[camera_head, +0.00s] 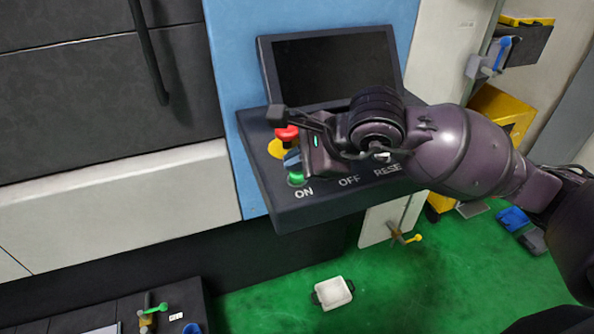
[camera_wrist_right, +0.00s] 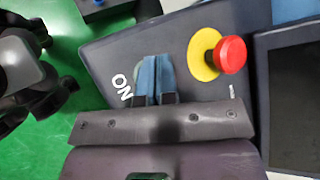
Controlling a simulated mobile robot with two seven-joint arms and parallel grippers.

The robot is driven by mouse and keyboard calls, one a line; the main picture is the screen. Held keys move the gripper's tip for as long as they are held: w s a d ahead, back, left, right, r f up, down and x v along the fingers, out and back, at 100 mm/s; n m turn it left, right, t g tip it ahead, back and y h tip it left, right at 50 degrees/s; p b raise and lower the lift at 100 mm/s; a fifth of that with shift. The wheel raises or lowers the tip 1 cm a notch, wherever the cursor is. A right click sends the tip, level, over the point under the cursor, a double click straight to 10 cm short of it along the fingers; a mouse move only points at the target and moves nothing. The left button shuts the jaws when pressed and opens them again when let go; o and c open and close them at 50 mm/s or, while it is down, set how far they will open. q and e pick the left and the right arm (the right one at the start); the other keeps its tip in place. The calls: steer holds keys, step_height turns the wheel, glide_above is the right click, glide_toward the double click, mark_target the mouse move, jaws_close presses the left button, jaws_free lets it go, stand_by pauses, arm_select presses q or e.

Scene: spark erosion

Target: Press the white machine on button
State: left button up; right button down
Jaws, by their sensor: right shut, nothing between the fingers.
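The control panel (camera_head: 330,205) is a dark sloped console below a black screen, with white ON, OFF and RESE lettering; it also shows in the right wrist view (camera_wrist_right: 105,52). A green button (camera_head: 296,180) sits just above the word ON. My right gripper (camera_head: 291,160) is shut and empty, its blue fingertips right beside the green button. In the right wrist view, its fingers (camera_wrist_right: 154,68) lie together beside the ON lettering and hide most of the button. I cannot tell whether they touch it. The arm hides the OFF and RESE buttons.
A red emergency stop (camera_head: 287,134) on a yellow base stands close behind the fingers; it also shows in the right wrist view (camera_wrist_right: 230,55). The black screen (camera_head: 335,68) rises behind the panel. A small white container (camera_head: 333,293) lies on the green floor.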

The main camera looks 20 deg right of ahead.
mark_target(297, 174)
steer(key=shift+f, duration=0.25)
stand_by(0.4)
stand_by(0.4)
steer(key=shift+r, duration=0.85)
steer(key=shift+r, duration=0.1)
steer(key=shift+r+p, duration=1.15)
steer(key=shift+r, duration=1.25)
